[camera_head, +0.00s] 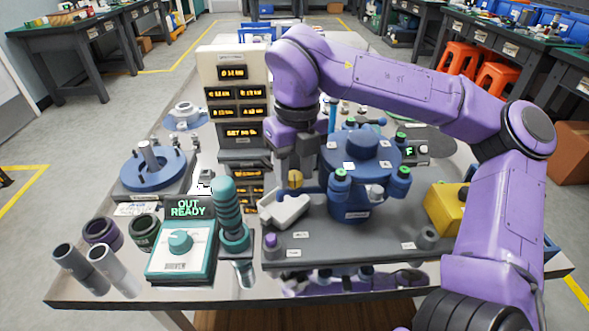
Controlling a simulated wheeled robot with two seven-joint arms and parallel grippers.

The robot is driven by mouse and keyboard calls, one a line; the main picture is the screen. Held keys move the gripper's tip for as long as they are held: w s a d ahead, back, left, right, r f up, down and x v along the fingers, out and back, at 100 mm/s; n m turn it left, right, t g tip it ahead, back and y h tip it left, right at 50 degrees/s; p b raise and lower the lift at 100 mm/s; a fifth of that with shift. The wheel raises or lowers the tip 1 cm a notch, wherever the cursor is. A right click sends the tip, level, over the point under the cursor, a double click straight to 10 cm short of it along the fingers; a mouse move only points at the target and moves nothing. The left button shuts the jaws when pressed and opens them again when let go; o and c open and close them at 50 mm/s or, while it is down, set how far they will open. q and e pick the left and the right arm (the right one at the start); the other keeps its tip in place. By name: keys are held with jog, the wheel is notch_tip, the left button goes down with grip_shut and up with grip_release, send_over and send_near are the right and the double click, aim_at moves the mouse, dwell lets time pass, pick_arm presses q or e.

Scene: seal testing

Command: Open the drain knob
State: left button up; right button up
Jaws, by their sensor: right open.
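My right arm reaches in from the right, and its gripper (296,174) points down at the left side of the blue vessel (358,175). Its dark fingers are apart, with a small gold round knob (295,179) between or just behind their tips; I cannot tell whether they touch it. A short purple-topped knob (271,241) stands at the front left corner of the dark grey base plate (330,255), and a grey knob (427,238) at its front right. The labels are too small to read, so I cannot tell which knob is the drain knob. My left gripper is not in view.
A light grey angled block (284,211) sits just below the gripper. A teal ribbed handle (228,208) and a teal "OUT READY" box (182,241) stand left of the plate. A display tower (232,75) rises behind; a yellow block (444,208) is at the right.

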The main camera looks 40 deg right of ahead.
jog(key=shift+c, duration=0.2)
jog(key=c, duration=0.7)
jog(key=shift+r+n+p, duration=0.25)
jog(key=shift+n+p, duration=0.25)
jog(key=shift+p, duration=0.3)
jog(key=n+p, duration=0.2)
jog(key=p, duration=0.2)
jog(key=n+p, duration=0.3)
jog(key=p, duration=0.1)
jog(key=n+p, duration=0.2)
jog(key=p, duration=0.1)
jog(key=shift+r+n+p, duration=0.3)
jog(key=shift+n+p, duration=0.1)
jog(key=n+p, duration=0.7)
jog(key=p, duration=0.5)
jog(key=shift+a+f+n, duration=0.1)
jog(key=shift+f+n, duration=0.05)
jog(key=shift+n, duration=0.15)
jog(key=shift+f+n+p, duration=0.3)
jog(key=shift+n+p, duration=0.6)
jog(key=shift+p, duration=0.4)
jog(key=o, duration=0.7)
